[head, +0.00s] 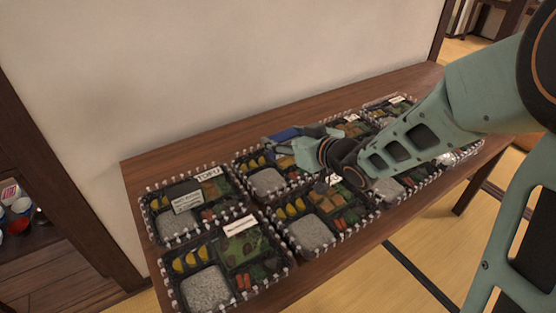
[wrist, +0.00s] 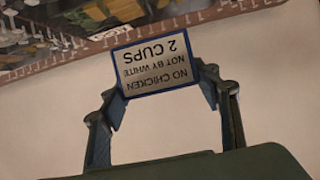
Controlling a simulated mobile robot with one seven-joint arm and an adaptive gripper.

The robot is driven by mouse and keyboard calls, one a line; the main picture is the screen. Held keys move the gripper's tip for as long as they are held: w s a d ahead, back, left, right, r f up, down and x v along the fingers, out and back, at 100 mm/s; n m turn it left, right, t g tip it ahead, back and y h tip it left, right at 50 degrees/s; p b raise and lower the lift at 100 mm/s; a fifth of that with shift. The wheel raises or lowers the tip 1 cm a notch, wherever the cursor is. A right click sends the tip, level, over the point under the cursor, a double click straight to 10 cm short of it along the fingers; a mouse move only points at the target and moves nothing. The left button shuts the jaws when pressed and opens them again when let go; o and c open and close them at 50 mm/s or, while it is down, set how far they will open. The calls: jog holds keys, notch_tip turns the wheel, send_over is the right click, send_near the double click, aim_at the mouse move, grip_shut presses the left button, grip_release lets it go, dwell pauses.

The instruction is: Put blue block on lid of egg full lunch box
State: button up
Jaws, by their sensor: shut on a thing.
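My gripper (head: 282,142) is shut on the blue block (head: 285,133) and holds it above the back row of lunch boxes. In the wrist view the block (wrist: 155,66) sits between both fingers, its label upside down: "NO CHICKEN NOT BY WHITE 2 CUPS". Several clear-lidded lunch boxes stand in two rows on the wooden table. A box labelled TOFU (head: 207,174) is at the back left, and another labelled box (head: 238,225) is at the front left. Several boxes show yellow pieces; I cannot read which is the egg full one. My arm hides part of the right-hand boxes.
A dark block with a label (head: 187,200) lies on the TOFU box's lid. A plain wall (head: 220,80) rises behind the table (head: 150,168). A shelf (head: 50,245) with cups (head: 20,206) is at the left. Tatami floor lies in front.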

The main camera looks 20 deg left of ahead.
jog(key=shift+a+f+b, duration=0.35)
jog(key=shift+a+f, duration=0.3)
jog(key=shift+f, duration=0.15)
jog(key=shift+a+f+b, duration=0.15)
jog(key=shift+f+b, duration=0.55)
jog(key=shift+f, duration=0.9)
jog(key=shift+f, duration=0.2)
jog(key=o, duration=1.2)
jog(key=shift+c, duration=0.2)
